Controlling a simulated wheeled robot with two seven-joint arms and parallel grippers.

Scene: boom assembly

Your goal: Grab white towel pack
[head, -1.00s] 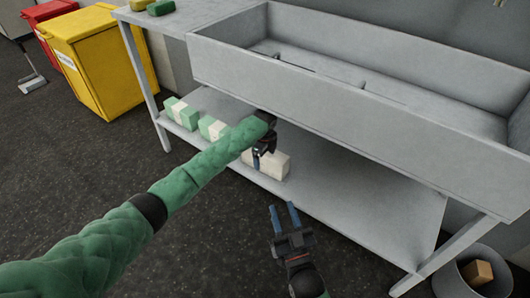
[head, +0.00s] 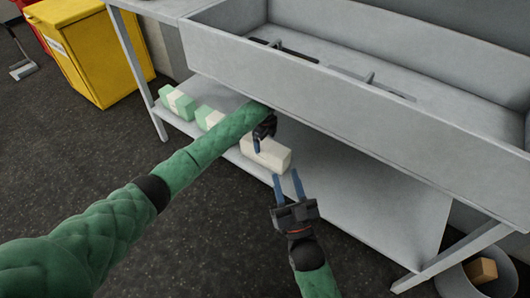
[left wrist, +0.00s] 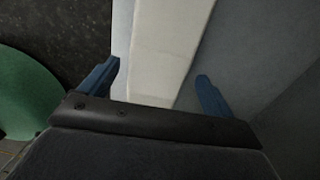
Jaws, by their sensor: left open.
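The white towel pack (head: 268,155) lies on the lower shelf near its front edge, right of the green-and-white packs. My left gripper (head: 260,143) is at the pack's far left part and hides some of it. In the left wrist view the white pack (left wrist: 168,45) runs between the two spread blue fingers of my left gripper (left wrist: 158,80). The left finger is close to the pack's edge, and a gap shows on the right. Contact cannot be told. My right gripper (head: 287,180) is open and empty, in front of the shelf.
Green-and-white packs (head: 178,103) stand on the shelf (head: 350,205) to the left. The sink basin (head: 330,95) hangs above the shelf. A yellow bin (head: 90,50) stands at the left, and a bucket with a brown block (head: 483,270) at the lower right. The shelf right of the white pack is clear.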

